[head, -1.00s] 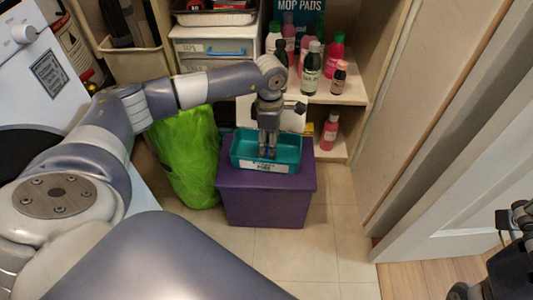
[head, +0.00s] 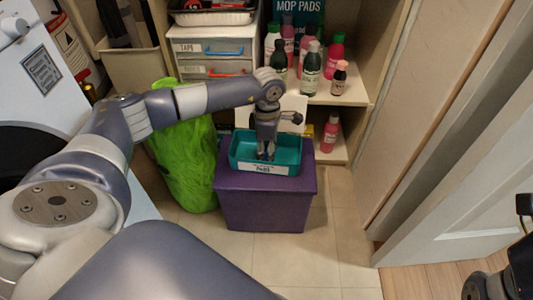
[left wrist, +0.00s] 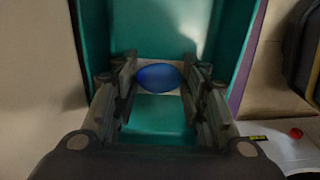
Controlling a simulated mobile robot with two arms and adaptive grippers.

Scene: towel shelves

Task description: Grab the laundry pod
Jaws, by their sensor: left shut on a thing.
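The laundry pod (left wrist: 158,77) is a small blue oval in the left wrist view, lying between my left gripper's two fingers over the teal tray's floor. In the head view the left gripper (head: 265,157) reaches straight down into the teal tray (head: 290,168), which has a white label on its front. The fingers are shut on the pod, low inside the tray. The pod is hidden in the head view. Part of my right arm (head: 497,277) shows at the lower right edge, and its finger state is unclear.
The tray sits on a purple box (head: 265,207) on the tiled floor. A green bag (head: 185,165) stands left of it. Bottles (head: 311,68) stand on the shelf behind, and a pink bottle (head: 330,133) stands lower. A white door (head: 465,190) is at the right.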

